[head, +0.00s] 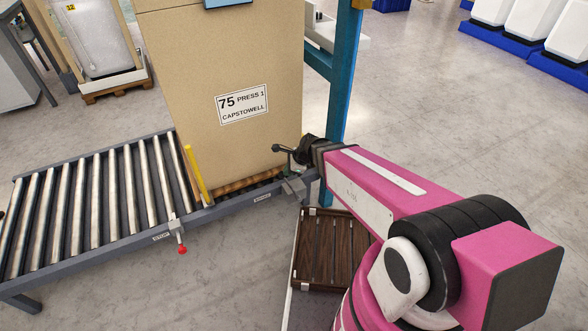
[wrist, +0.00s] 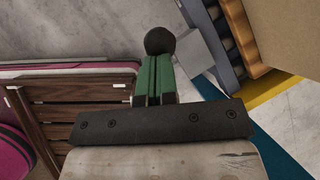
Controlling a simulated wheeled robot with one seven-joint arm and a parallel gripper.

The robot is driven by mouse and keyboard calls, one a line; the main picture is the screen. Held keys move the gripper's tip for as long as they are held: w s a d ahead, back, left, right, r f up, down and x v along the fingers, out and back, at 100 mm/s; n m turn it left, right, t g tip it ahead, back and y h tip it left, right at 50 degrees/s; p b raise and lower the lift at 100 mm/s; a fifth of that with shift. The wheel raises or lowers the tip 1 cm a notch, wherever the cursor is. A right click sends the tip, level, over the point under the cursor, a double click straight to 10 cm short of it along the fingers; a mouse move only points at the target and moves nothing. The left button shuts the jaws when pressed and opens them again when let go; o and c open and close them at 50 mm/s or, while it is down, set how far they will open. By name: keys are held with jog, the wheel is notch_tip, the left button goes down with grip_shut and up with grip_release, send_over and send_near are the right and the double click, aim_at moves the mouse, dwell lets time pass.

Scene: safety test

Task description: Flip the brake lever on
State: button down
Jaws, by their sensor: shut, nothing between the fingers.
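A lever with a black ball knob (head: 276,148) stands at the conveyor's right end. Its knob also shows in the wrist view (wrist: 160,40), just beyond my fingertips. My gripper (head: 291,169) is beside this lever; its green fingers (wrist: 155,62) are shut with nothing between them. I cannot tell whether they touch the lever. A second lever with a red knob (head: 182,249) hangs from the conveyor's front rail further left.
A tall tan box (head: 225,60), marked "75 PRESS 1 CAPSTOWELL", stands on the roller conveyor (head: 82,205) close to my gripper. A yellow bar (head: 196,172) stands at its left. A blue post (head: 342,75) rises behind my wrist. A brown slatted crate (head: 325,250) lies below my arm.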

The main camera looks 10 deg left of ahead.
jog(key=shift+s+a+f, duration=0.15)
jog(key=shift+a, duration=0.2)
dwell(0.3)
jog(key=shift+d, duration=0.1)
jog(key=d+f+v, duration=0.1)
jog(key=v, duration=1.2)
jog(key=shift+d+r, duration=0.2)
jog(key=shift+d, duration=0.2)
